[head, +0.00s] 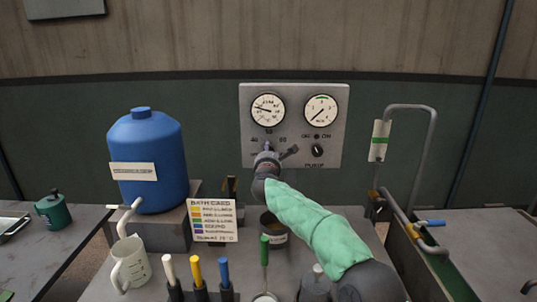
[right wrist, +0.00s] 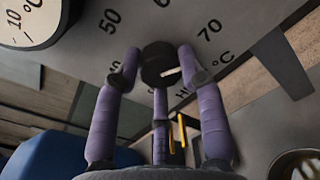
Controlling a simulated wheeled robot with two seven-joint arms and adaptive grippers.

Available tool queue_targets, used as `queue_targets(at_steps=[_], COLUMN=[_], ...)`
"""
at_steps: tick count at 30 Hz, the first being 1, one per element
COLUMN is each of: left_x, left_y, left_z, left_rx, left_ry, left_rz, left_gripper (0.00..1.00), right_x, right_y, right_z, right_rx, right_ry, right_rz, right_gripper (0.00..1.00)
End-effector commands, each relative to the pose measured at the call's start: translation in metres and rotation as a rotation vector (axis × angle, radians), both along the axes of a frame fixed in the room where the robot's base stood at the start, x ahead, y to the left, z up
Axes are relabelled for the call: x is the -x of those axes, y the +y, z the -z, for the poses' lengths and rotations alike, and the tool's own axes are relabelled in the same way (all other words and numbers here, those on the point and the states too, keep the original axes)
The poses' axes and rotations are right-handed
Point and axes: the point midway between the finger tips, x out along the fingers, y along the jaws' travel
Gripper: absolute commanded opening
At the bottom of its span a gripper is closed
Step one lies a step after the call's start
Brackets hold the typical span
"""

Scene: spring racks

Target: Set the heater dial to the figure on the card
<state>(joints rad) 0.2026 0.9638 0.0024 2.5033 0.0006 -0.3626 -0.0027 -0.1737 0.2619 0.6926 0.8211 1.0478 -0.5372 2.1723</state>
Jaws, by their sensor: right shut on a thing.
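The heater dial (right wrist: 157,62) is a dark round knob on the grey panel in the right wrist view, with the figures 50 and 70 around it. A white mark on the dial lies on its right side, the same side as the 70; I cannot tell its exact setting. My right gripper (right wrist: 160,70) is shut on the dial, its purple fingers around it. In the head view the right gripper (head: 267,165) hides most of the dial. The bath card (head: 212,221) stands left of the arm, with coloured rows; its bottom line is too small to read surely. My left gripper is out of view.
The panel (head: 342,118) carries two gauges above and a pump knob (head: 317,150) right of the dial. A blue tank (head: 148,165), a white jug (head: 130,266), a dark pot (head: 275,229) and several coloured-handled tools stand on the bench. A bent pipe rail (head: 432,150) rises at right.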

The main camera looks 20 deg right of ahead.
Motion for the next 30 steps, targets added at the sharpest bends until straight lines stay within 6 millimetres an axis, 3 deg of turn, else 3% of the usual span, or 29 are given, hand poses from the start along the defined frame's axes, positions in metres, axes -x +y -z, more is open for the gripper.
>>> queue_targets(at_steps=[4,5,6,7,20,30], left_x=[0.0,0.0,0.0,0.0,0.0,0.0], left_y=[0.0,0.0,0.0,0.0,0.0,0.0], left_z=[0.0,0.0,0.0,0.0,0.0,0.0], left_rx=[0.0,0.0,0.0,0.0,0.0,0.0], left_ry=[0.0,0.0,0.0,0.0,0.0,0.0], left_rz=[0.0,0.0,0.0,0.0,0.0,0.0], left_gripper=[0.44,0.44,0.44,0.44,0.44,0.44], right_x=[0.0,0.0,0.0,0.0,0.003,0.038], right_y=[0.001,0.001,0.001,0.001,0.002,0.013], right_z=[0.005,0.005,0.005,0.004,0.001,-0.001], right_rx=[-0.002,-0.002,-0.001,-0.001,0.001,0.002], right_ry=[0.007,0.007,0.007,0.006,0.002,0.002], right_rz=[-0.002,-0.002,-0.002,-0.001,-0.001,-0.003], right_gripper=[0.07,0.49,0.6,0.64,0.64,0.64])
